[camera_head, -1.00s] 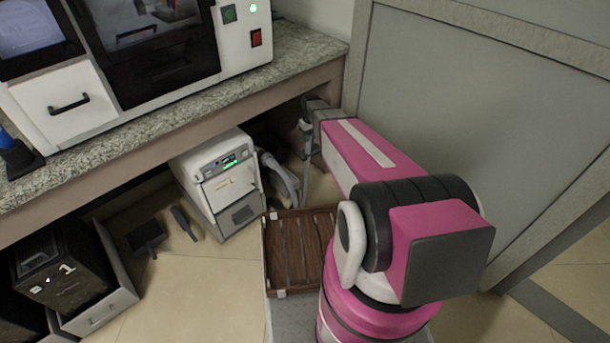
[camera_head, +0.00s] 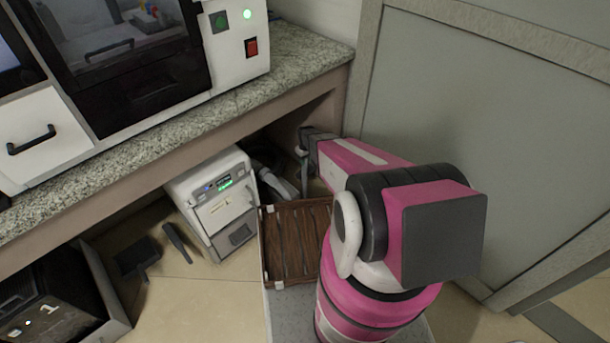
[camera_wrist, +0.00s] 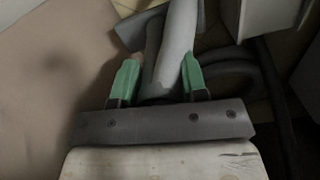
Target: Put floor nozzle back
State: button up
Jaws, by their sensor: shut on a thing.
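In the wrist view, the green fingertips of my gripper (camera_wrist: 159,78) close on both sides of a pale grey tube (camera_wrist: 180,35). The tube looks like the neck of the floor nozzle. A flat dark grey piece (camera_wrist: 138,28), apparently its head, shows at the tube's far end, partly hidden by the tube. In the head view, my gripper (camera_head: 303,152) is under the counter beside the grey panel, with the slim grey tube (camera_head: 304,177) hanging upright below it. The nozzle's lower end is hidden there behind the brown slatted tray.
A white machine with a green display (camera_head: 215,200) stands under the counter (camera_head: 190,125). A grey hose (camera_head: 275,170) lies right of it, close to my gripper. The brown slatted tray (camera_head: 292,245) is in front. A dark pan-shaped object (camera_head: 137,258) lies on the floor at left.

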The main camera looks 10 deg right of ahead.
aim_at(306, 170)
notch_tip(306, 170, down, 8)
jog(key=shift+f, duration=0.35)
jog(key=o, duration=0.9)
notch_tip(306, 170, up, 12)
jog(key=shift+r, duration=0.15)
dwell(0.4)
